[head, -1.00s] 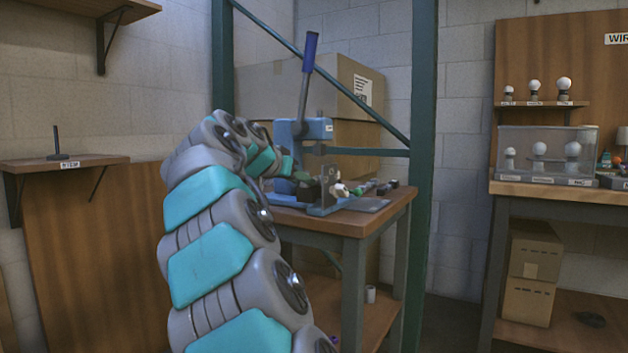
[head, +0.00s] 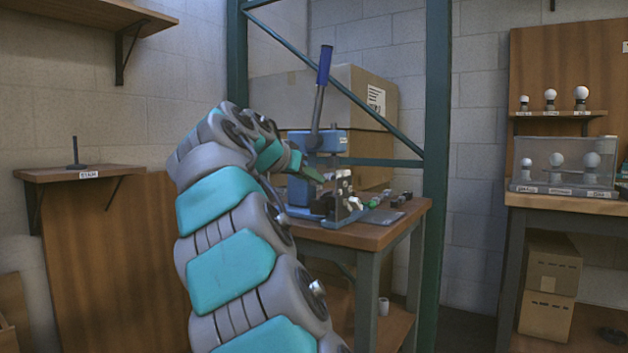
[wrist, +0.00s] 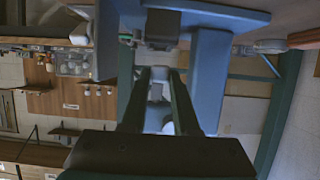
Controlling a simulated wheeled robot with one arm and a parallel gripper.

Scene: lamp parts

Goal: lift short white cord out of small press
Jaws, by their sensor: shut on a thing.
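The small press (head: 318,141) is blue, with a long dark-blue lever, and stands on the wooden bench at centre. My gripper (head: 334,177) is at its front opening, partly hidden by my arm. In the wrist view my gripper (wrist: 158,78) has two dark fingers close together, with a small pale piece, seemingly the short white cord (wrist: 157,74), between the tips. A pale part (head: 344,183) also shows at the gripper's end in the head view, above the press's base. The cord's shape is too small to make out. The press's blue frame (wrist: 208,75) is beside the fingers.
Several small dark and green parts (head: 374,203) and a grey plate (head: 383,218) lie on the bench (head: 350,236) right of the press. A green post (head: 436,150) and cardboard boxes (head: 350,95) stand behind. A clear case with bulbs (head: 563,165) is at right.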

